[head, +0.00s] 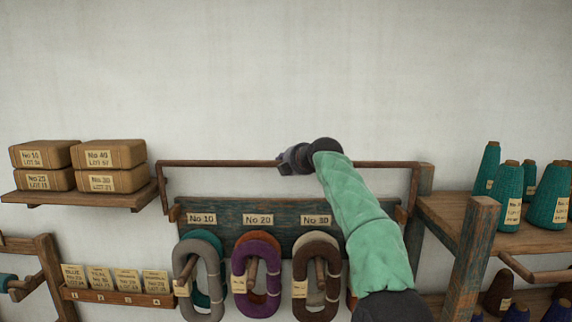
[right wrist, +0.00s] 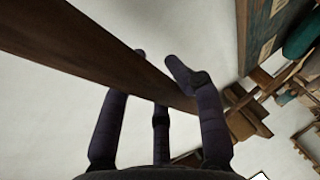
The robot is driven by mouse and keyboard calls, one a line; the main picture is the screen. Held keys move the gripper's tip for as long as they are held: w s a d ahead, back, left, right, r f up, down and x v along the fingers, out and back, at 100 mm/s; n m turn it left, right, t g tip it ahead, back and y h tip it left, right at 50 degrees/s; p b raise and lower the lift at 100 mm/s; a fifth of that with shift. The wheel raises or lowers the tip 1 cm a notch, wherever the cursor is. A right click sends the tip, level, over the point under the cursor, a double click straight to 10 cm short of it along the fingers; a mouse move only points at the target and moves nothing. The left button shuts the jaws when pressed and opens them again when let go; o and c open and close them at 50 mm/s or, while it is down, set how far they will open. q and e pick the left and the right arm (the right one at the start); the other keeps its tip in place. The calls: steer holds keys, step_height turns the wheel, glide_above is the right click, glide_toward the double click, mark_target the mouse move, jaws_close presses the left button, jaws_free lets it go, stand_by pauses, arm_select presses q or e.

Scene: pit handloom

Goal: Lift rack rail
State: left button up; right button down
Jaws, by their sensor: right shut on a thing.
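The rack rail (head: 220,163) is a thin brown wooden bar with a short arm bent down at each end, above the blue-green rack board (head: 230,216). My right gripper (head: 284,160) is at the middle of the rail, its arm reaching up from the lower right. In the right wrist view the rail (right wrist: 75,45) runs diagonally, and the dark fingers of my right gripper (right wrist: 165,85) are shut on it. Grey, purple and brown yarn hanks (head: 258,270) hang from pegs on the board, below the labels No 10, No 20 and No 30. My left gripper is out of view.
Wrapped boxes (head: 110,157) sit on a wall shelf at the left. Teal yarn cones (head: 511,195) stand on a wooden shelf (head: 450,212) at the right, near the rail's right end. A narrow card tray (head: 115,298) is at lower left. The wall above the rail is bare.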

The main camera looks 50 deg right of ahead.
steer(key=shift+w+d+f, duration=0.3)
steer(key=shift+w+f, duration=0.05)
steer(key=shift+f, duration=0.3)
steer(key=c, duration=0.9)
jaws_free()
steer(key=shift+r, duration=0.2)
steer(key=v, duration=1.2)
steer(key=shift+r, duration=0.2)
